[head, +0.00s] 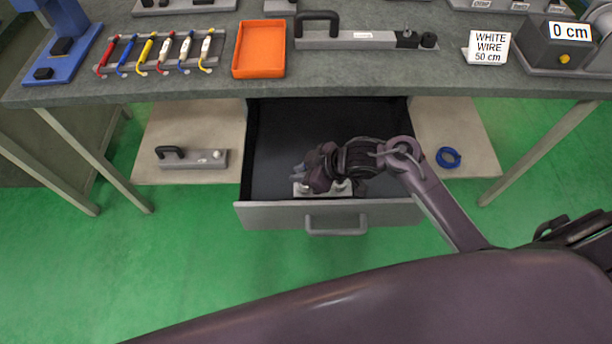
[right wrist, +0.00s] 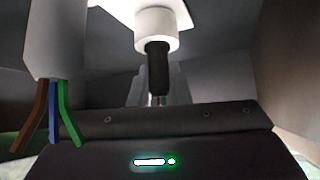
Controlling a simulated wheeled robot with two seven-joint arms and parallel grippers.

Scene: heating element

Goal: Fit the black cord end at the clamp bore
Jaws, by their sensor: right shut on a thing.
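My right gripper (head: 314,174) reaches into the open drawer and is shut, just over a white fixture (head: 341,188) near the drawer's front. In the right wrist view, the black cord end (right wrist: 158,68) lines up with the white collar (right wrist: 157,30) and meets its opening. How deep it sits cannot be told. My right gripper's grey fingers (right wrist: 158,92) close around the cord's lower part, where thin coloured wires show. My left gripper is not in view.
The drawer (head: 270,150) stands open under the grey bench (head: 380,75). Its front panel (head: 270,216) is close below my gripper. A handled plate (head: 193,158) lies on the left shelf and a blue ring (head: 448,157) on the right one. An orange tray (head: 259,48) is on the bench.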

